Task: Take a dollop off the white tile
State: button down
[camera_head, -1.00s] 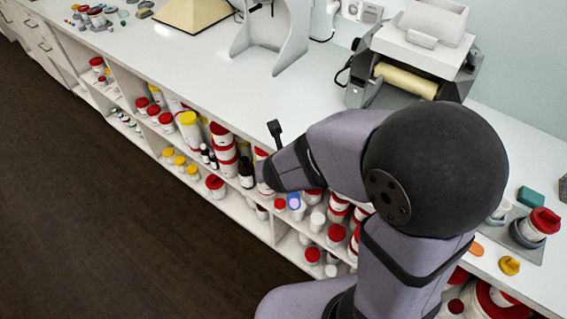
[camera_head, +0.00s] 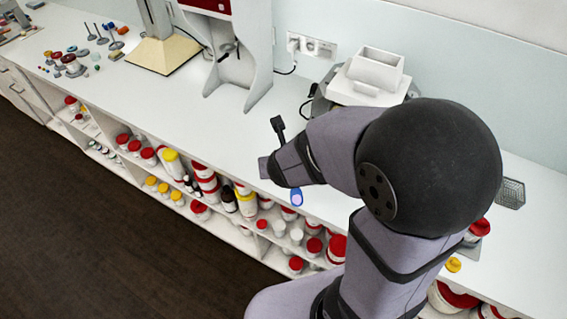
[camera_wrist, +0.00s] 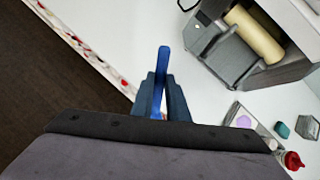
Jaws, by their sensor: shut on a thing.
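My gripper (camera_wrist: 162,85) shows in the wrist view with its dark fingers closed on a long narrow blue tool (camera_wrist: 163,62). The tool extends past the fingertips over bare worktop; its full shape cannot be told. In the head view my wrist hangs over the counter's front edge, and the fingers cannot be made out there. A pale flat piece (camera_wrist: 233,110) lies to the right in the wrist view with a lilac round patch (camera_wrist: 243,121) on it. It may be the white tile, but I cannot be sure. It is well apart from the tool.
A machine with a cream roller (camera_wrist: 254,35) stands upper right in the wrist view. A teal block (camera_wrist: 282,130) and a red-topped container (camera_wrist: 292,160) are at the right. Shelves of jars (camera_head: 200,185) run below the white counter (camera_head: 180,100), whose middle is largely clear.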

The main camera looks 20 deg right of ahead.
jog(key=s+d+f+m+g+h+b, duration=0.25)
jog(key=s+d+m, duration=0.2)
jog(key=d, duration=0.55)
jog(key=s+d+f+m+g+h+b, duration=0.1)
jog(key=s+d+f+m+g+h, duration=0.3)
jog(key=d, duration=0.6)
jog(key=s+d+f+m+g+h+b, duration=0.1)
jog(key=s+d+f+m+g, duration=0.15)
jog(key=d+m, duration=0.55)
jog(key=w+d+r+n+t+b, duration=0.1)
jog(key=w+d+r+n+t, duration=0.1)
jog(key=d, duration=0.3)
jog(key=w+d+r+n+t+b, duration=0.1)
jog(key=w+d+r+n+t, duration=0.1)
jog(key=d+n, duration=0.3)
jog(key=shift+w+d+r, duration=0.15)
jog(key=shift+w+r, duration=0.25)
jog(key=shift+r, duration=0.4)
jog(key=shift+f+h, duration=0.2)
jog(key=shift+h, duration=0.05)
jog(key=shift+f+b, duration=1.85)
jog(key=shift+f, duration=0.4)
jog(key=shift+f+b, duration=0.85)
jog(key=shift+b, duration=0.3)
